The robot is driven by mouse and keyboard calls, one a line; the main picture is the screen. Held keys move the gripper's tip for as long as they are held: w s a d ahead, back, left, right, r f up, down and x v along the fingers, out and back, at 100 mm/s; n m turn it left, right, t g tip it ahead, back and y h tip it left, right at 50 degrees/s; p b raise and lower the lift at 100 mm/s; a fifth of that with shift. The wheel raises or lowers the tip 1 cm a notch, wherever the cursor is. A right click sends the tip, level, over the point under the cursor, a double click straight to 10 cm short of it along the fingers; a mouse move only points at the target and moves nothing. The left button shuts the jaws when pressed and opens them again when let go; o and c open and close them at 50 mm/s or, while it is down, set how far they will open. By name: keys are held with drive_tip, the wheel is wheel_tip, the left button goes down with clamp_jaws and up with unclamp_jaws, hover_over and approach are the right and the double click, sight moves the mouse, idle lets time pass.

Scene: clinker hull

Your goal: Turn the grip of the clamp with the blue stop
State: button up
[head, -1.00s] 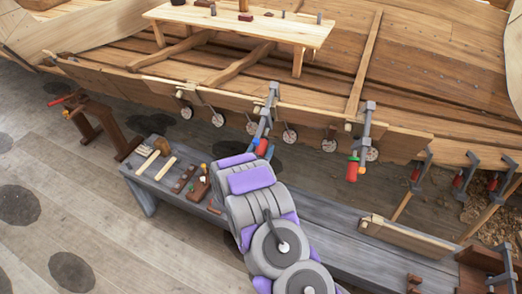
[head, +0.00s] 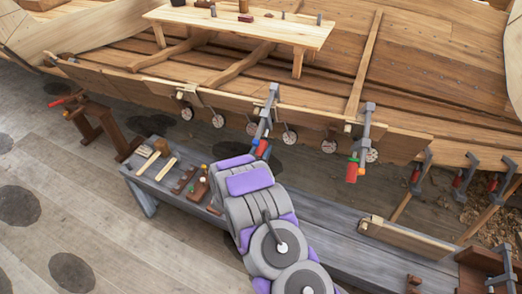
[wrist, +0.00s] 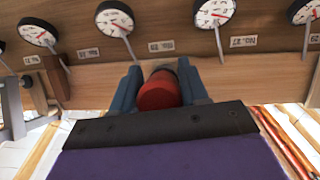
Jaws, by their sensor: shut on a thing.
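The clamp (head: 268,110) with a blue part low on it hangs on the plank edge at mid-picture in the head view. The end of my arm reaches up to its lower end from below. In the wrist view the two blue-grey fingers of my gripper (wrist: 160,82) stand on either side of the clamp's red round grip (wrist: 160,93) and are shut on it. I cannot clearly separate the blue stop from my fingers there.
Round dials (wrist: 213,12) line the plank. A grey bench (head: 325,225) below carries blocks and small tools. More clamps hang at the far right.

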drive_tip(key=shift+r, duration=0.1)
drive_tip(key=shift+r+n+h+p, duration=0.1)
drive_tip(key=shift+n+h+p, duration=0.35)
drive_tip(key=shift+p, duration=0.5)
drive_tip(key=shift+n+h+p, duration=0.55)
drive_tip(key=shift+h+p, duration=0.1)
drive_tip(key=shift+p, duration=0.05)
drive_tip(key=shift+s+d+n+g+h, duration=0.15)
drive_tip(key=shift+n+g+h, duration=0.15)
drive_tip(key=shift+n+h, duration=0.9)
drive_tip(key=shift+h, duration=0.2)
drive_tip(key=o, duration=1)
